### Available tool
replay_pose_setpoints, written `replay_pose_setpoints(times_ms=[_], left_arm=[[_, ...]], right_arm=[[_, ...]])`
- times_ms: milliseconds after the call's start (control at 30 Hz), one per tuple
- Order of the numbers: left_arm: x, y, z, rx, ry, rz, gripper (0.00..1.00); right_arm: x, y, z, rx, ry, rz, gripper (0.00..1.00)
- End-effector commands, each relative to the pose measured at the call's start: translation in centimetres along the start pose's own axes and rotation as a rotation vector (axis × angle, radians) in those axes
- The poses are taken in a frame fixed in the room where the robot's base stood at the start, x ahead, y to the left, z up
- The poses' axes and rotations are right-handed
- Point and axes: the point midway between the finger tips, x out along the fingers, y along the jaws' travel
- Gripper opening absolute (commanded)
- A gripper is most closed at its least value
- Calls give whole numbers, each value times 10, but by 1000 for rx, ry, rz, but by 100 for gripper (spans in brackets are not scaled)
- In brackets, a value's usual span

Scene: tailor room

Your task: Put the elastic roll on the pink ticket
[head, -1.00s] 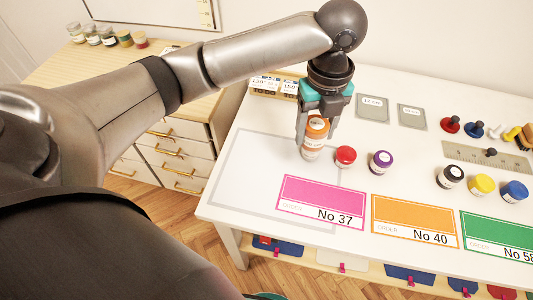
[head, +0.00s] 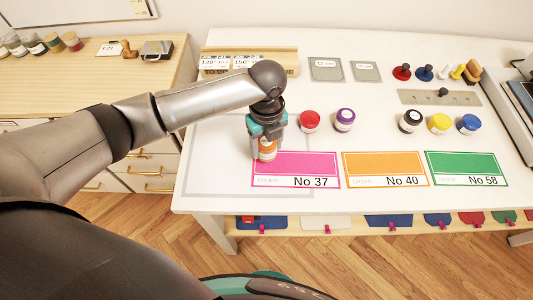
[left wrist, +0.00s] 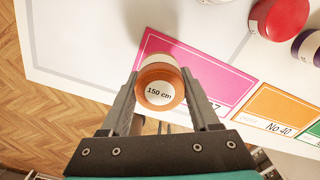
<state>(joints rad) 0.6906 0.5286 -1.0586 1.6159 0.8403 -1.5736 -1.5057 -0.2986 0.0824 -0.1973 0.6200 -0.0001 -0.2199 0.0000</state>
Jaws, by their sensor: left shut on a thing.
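The roll in my left gripper (head: 265,150) is orange and white (head: 267,153), with "150 cm" on its round top. The same roll shows upright between the fingers in the left wrist view (left wrist: 160,88). My left gripper is shut on it. The pink ticket (head: 310,165), marked No 37, lies flat on the white table. The roll appears at the ticket's upper left corner and covers part of its edge; the gap beneath the roll cannot be told. The pink ticket also shows behind the roll in the left wrist view (left wrist: 205,75). My right gripper is not in view.
A red roll (head: 310,121) and a purple roll (head: 344,119) stand behind the tickets. Black (head: 410,121), yellow (head: 439,123) and blue (head: 469,124) rolls stand further right. An orange ticket (head: 385,165) and a green ticket (head: 465,165) lie beside the pink one.

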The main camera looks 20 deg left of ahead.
Motion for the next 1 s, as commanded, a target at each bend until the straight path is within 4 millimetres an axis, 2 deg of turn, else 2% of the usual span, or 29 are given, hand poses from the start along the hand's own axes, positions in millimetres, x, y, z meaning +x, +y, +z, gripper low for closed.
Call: replay_pose_setpoints(times_ms=[200, 267, 700, 733, 967, 1000], left_arm=[[34, 1, 0, -2, 1, 3, 8], [39, 1, -1, 0, 1, 2, 8], [45, 0, 0, 1, 0, 1, 8], [44, 0, 0, 1, 0, 1, 65], [44, 0, 0, 1, 0, 1, 91], [44, 0, 0, 1, 0, 1, 92]], right_arm=[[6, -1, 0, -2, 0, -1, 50], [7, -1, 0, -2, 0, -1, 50], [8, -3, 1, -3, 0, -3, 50], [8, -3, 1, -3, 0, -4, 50], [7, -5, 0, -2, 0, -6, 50], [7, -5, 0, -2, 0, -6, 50]])
